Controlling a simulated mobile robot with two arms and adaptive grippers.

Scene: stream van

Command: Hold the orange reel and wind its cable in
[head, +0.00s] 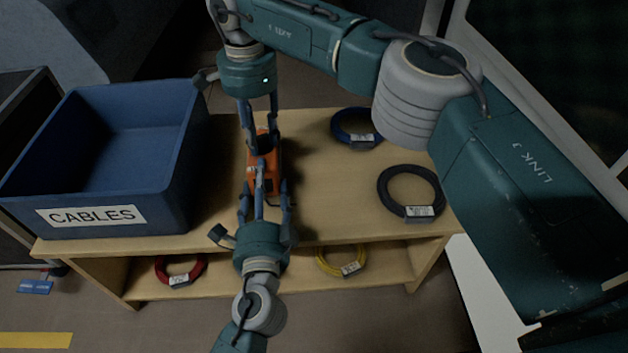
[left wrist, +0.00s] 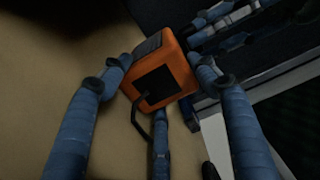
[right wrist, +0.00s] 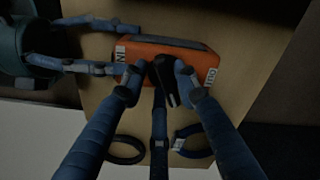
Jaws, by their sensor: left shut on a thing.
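The orange reel (head: 266,148) is a box-shaped unit above the wooden bench, between my two grippers. In the left wrist view the reel (left wrist: 168,62) shows a dark panel and a thin black cable loop. My left gripper (head: 260,180) is shut on the reel from the near side. My right gripper (head: 258,126) comes from the far side, its fingers apart at the reel. In the right wrist view the reel (right wrist: 160,60) carries "IN" and "OUT" labels. A black lever or handle (right wrist: 166,84) sits between the right fingers (right wrist: 160,70); contact is unclear.
A blue bin marked "CABLES" (head: 168,190) stands on the left of the bench (head: 320,190). A blue coil (head: 340,138) and a black coil (head: 383,190) lie at right. A red coil (head: 160,268) and a yellow coil (head: 322,264) lie on the lower shelf.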

